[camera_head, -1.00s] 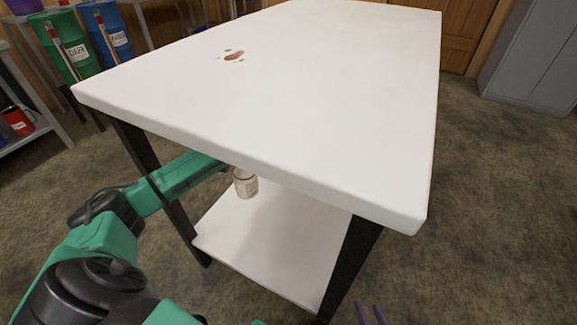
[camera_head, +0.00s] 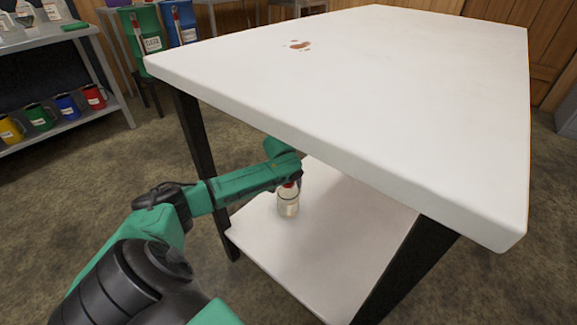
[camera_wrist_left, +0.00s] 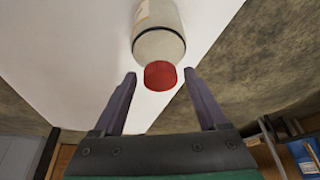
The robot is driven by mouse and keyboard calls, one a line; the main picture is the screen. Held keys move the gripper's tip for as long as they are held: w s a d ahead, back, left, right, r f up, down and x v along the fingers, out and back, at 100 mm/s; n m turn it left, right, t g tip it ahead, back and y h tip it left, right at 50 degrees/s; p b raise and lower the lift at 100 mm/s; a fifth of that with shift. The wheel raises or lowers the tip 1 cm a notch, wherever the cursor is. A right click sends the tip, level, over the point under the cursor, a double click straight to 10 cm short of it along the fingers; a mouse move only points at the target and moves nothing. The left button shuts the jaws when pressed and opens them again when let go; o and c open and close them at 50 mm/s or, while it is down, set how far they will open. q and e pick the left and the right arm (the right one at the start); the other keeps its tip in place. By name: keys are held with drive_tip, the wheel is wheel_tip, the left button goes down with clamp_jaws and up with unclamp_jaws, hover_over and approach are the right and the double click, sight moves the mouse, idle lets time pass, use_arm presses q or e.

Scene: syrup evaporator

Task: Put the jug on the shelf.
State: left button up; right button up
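The jug (camera_head: 289,205) is a pale, clear vessel with a light label and a red cap (camera_head: 291,185). It stands upright on the white lower shelf (camera_head: 340,245) under the table, near the shelf's left side. My left gripper (camera_wrist_left: 160,74) is open. In the left wrist view its two purple fingers are spread, with the red cap between and just past their tips and a gap on each side. The jug's body (camera_wrist_left: 160,44) lies beyond the cap. In the head view my left wrist partly hides the jug's top. My right gripper is not in view.
A dark table leg (camera_head: 195,130) stands beside my left forearm. A grey rack (camera_head: 75,120) with several coloured mugs is at the left. The shelf is otherwise bare where visible.

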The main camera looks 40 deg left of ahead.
use_arm(q)
drive_tip(key=p+v, duration=0.6)
drive_tip(key=v, duration=0.6)
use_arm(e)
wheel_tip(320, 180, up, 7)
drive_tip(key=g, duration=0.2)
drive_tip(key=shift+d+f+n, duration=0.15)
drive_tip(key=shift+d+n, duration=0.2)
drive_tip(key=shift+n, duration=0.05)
